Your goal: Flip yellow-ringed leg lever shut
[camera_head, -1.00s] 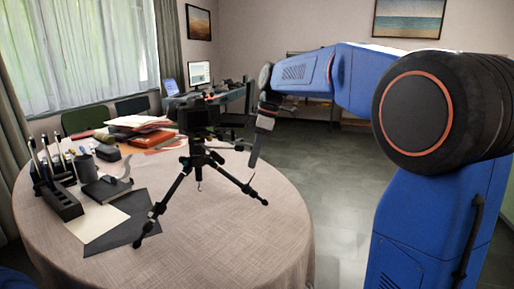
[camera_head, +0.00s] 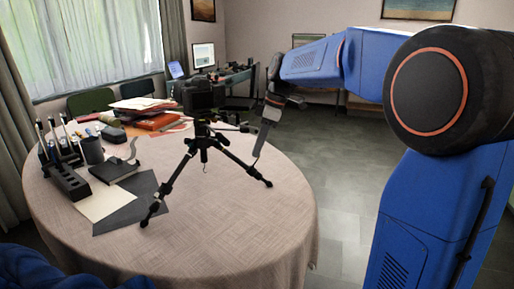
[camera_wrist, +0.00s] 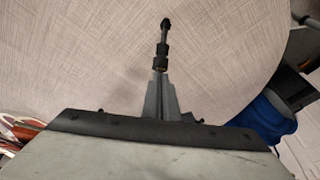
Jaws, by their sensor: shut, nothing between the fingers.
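A black tripod (camera_head: 201,127) stands on the round table (camera_head: 240,235) with its legs spread. One leg (camera_head: 168,187) reaches toward the front left and another (camera_head: 243,167) toward the right, both with dark clamps. I cannot make out a yellow ring or the state of any lever. My gripper (camera_head: 257,154) is shut and empty, pointing down just above and behind the right leg. In the wrist view, its grey fingers (camera_wrist: 160,76) point at a dark leg section with black collars (camera_wrist: 163,48). Whether they touch it I cannot tell.
Books and papers (camera_head: 150,112) lie at the table's back left. A pen holder (camera_head: 68,180), a mug (camera_head: 92,150) and dark and pale sheets (camera_head: 130,205) lie at the left. The table's front and right are clear. A desk with a monitor (camera_head: 203,55) stands behind.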

